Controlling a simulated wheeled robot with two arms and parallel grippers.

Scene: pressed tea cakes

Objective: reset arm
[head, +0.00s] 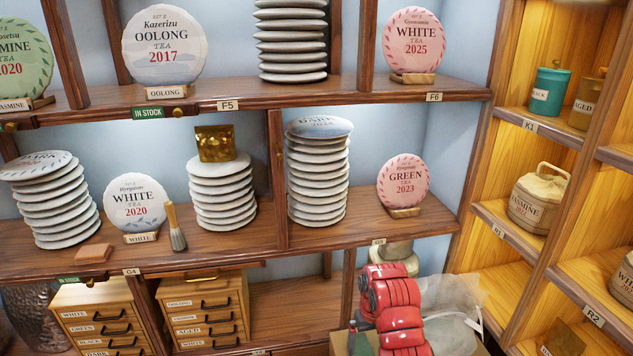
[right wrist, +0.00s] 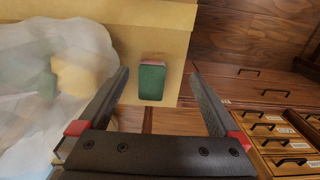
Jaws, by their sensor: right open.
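My right gripper (right wrist: 158,74) is open in the right wrist view, with its two dark fingers spread apart and nothing held between them. A small dark green block with a pinkish end (right wrist: 151,82) shows between the fingers, over a tan cardboard surface (right wrist: 140,14). I cannot tell the gap between block and gripper. In the head view my red right arm (head: 397,312) is at the bottom, right of centre, in front of the lower shelf; its fingers cannot be made out there. My left gripper is in neither view.
A translucent bag (head: 452,310) is beside my right arm, and also shows in the wrist view (right wrist: 50,85). Shelves hold stacked tea cakes (head: 318,175), a round GREEN cake (head: 403,182) and a brush (head: 176,228). Small drawer cabinets (head: 203,312) stand lower left. Side shelves hold canisters (head: 538,200).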

